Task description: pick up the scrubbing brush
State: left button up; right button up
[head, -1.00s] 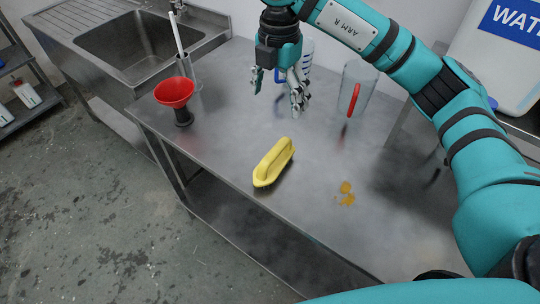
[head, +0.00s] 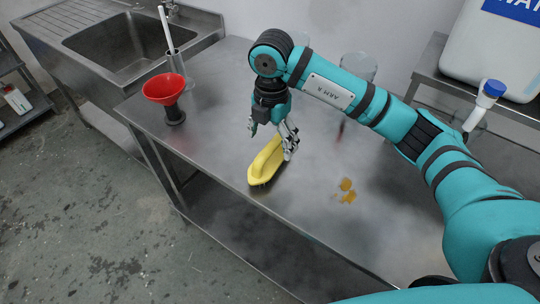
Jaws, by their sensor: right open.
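The scrubbing brush (head: 263,168) is yellow with a raised handle and lies on the steel table near its front edge. My right gripper (head: 288,147) is open, pointing down at the far right end of the brush. Its fingers overlap that end in the picture; I cannot tell whether they touch it. The far end of the brush is partly hidden behind the gripper. My left gripper is not in view.
A red funnel (head: 164,88) on a dark stand and a metal holder with a white stick (head: 166,30) stand at the table's left. A clear jug (head: 359,66) is partly behind my arm. An orange-brown spill (head: 347,190) lies right of the brush. A white water container (head: 490,50) stands back right.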

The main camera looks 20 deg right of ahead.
aim_at(270, 159)
notch_tip(270, 159, down, 2)
jog(key=shift+s+f, duration=0.1)
jog(key=shift+f, duration=0.1)
notch_tip(270, 159, down, 4)
jog(key=shift+a+f+p, duration=0.15)
jog(key=shift+p, duration=0.85)
jog(key=shift+f, duration=0.4)
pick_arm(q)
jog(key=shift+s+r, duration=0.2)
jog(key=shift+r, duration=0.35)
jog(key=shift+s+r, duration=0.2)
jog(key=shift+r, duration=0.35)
pick_arm(e)
jog(key=shift+c, duration=0.2)
jog(key=shift+c, duration=1.1)
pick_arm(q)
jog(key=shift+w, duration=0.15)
pick_arm(e)
jog(key=c, duration=1.1)
